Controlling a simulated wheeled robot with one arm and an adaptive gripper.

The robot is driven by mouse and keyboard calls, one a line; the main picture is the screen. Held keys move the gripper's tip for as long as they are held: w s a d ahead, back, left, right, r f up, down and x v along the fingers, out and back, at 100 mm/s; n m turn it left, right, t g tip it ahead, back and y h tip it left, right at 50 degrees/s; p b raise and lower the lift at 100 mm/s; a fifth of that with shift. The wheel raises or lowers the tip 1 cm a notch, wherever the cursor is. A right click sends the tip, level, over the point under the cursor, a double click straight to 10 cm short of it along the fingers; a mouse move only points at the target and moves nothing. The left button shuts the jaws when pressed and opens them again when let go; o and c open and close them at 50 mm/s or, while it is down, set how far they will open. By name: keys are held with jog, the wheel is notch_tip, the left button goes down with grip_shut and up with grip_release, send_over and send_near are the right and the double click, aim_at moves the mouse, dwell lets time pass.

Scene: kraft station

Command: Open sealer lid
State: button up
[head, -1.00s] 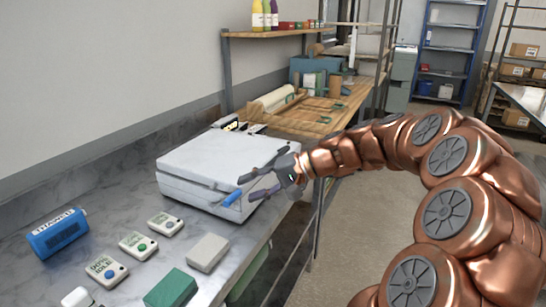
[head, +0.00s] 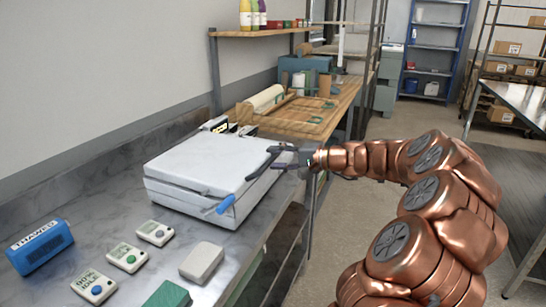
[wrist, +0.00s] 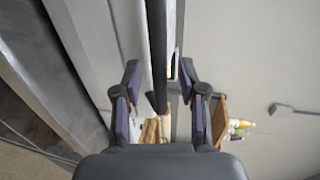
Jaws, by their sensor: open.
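The sealer (head: 195,165) is a white box with a flat lid, sitting on the grey marble counter. The lid lies about level over the base, with a seam between them; I cannot tell if it is slightly raised. A blue handle (head: 225,204) is at its front right corner. My gripper (head: 260,164) is open at the right side of the lid, farther back than the handle and apart from it. In the wrist view my gripper (wrist: 160,72) has its fingers on both sides of a pale edge with a dark strip; contact cannot be told.
A blue device (head: 40,246), small button boxes (head: 154,233), a pale block (head: 202,262) and a green block (head: 168,296) lie in front of the sealer. A wooden bench (head: 330,105) stands behind. Floor at the right is open.

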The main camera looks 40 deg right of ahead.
jog(key=shift+x, duration=0.8)
jog(key=shift+c, duration=0.3)
grip_shut()
